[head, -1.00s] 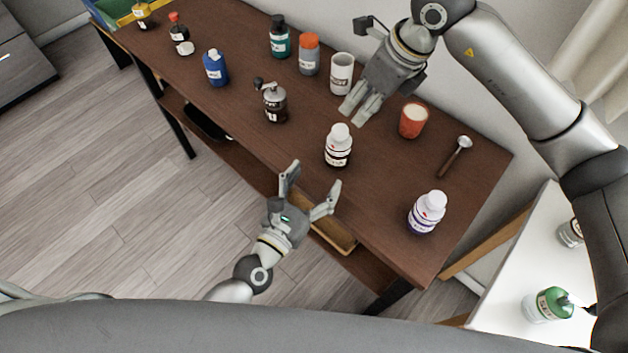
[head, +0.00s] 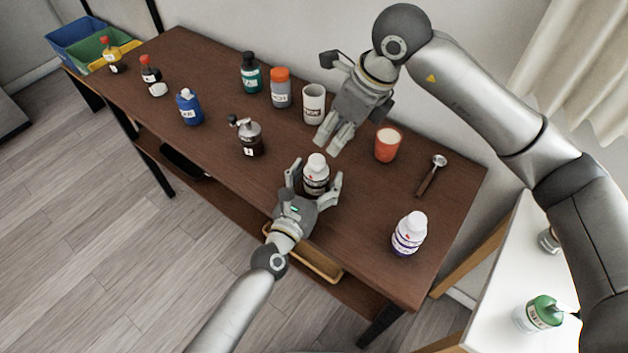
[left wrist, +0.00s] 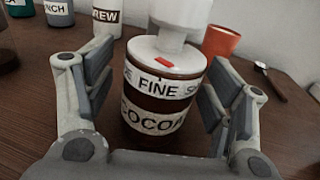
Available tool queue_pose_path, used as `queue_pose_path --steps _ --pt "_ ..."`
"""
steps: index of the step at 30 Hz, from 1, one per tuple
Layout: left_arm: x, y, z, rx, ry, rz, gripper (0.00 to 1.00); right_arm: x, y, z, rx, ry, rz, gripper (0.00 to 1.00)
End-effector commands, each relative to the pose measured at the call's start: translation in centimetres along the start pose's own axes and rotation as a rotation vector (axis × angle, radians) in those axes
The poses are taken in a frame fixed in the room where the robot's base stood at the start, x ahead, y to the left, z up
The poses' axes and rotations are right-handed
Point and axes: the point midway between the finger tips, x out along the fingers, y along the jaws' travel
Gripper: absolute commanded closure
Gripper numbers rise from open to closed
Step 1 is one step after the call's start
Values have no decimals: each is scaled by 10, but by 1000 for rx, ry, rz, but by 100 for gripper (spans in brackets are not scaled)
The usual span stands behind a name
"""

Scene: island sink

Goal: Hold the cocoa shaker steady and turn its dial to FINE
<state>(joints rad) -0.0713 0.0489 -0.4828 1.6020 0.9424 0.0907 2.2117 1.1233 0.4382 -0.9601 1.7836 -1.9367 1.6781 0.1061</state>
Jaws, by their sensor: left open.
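The cocoa shaker (head: 316,180) stands upright near the table's front edge, a dark jar with a white top. In the left wrist view the shaker (left wrist: 150,122) shows a COCOA label and a band reading FINE, with cut-off words either side. A red mark on its white dial (left wrist: 172,47) sits just above FINE, slightly toward its right end. My left gripper (head: 314,178) is open, with a finger on each side of the shaker; small gaps show at both sides. My right gripper (head: 332,140) hangs above the table behind the shaker, fingers close together and apparently empty.
A purple-labelled white-topped shaker (head: 409,234) stands to the right. Behind are an orange cup (head: 388,145), a white mug (head: 313,104) and a spoon (head: 431,176).

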Motion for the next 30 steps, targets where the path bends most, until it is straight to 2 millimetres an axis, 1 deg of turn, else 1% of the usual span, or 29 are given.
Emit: queue_pose_path --steps 3,4,15,16,17,22,30 --pt "0 0 0 0 0 0 24 0 0 0 0 0 0 64" --pt "0 0 0 0 0 0 26 0 0 0 0 0 0 64" --pt "0 0 0 0 0 0 74 0 0 0 0 0 0 64" --pt "0 0 0 1 0 0 77 0 0 0 0 0 0 64" --pt "0 0 0 1 0 0 54 0 0 0 0 0 0 64" --pt "0 0 0 1 0 0 76 0 0 0 0 0 0 64" --pt "0 0 0 1 0 0 77 0 0 0 0 0 0 64"
